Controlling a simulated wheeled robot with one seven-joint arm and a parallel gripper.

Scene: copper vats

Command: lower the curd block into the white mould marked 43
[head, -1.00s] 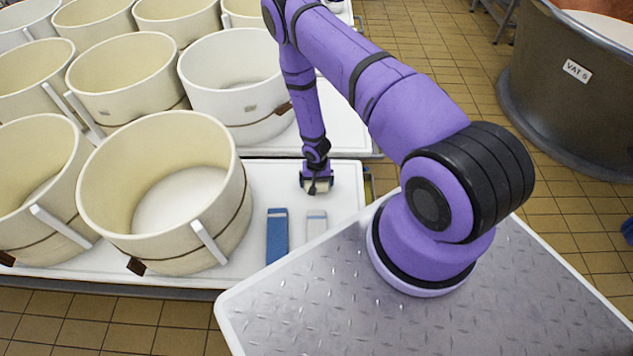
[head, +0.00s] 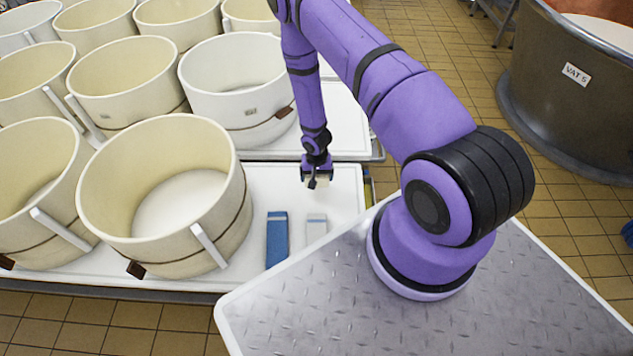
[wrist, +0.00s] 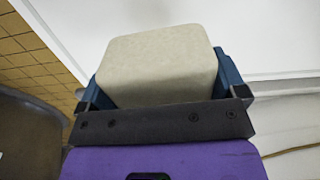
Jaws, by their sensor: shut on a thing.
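The curd block (wrist: 160,62) is a cream, rounded block that shows large in the wrist view, between the two blue finger pads. My gripper (head: 316,178) is shut on it, low over the near white tray in the head view, where the block itself is mostly hidden by the gripper. One mould is whiter than the others (head: 236,90); it stands behind and left of my gripper, open at the top, with a brown band and a small label (head: 249,112) too small to read. The gripper is outside this mould and lower than its rim.
A large cream mould (head: 232,215) stands left of my gripper; several more fill the left side. A blue block (head: 277,238) and a small pale block (head: 316,226) lie on the tray (head: 345,205) in front. A vat (head: 560,110) stands at the right.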

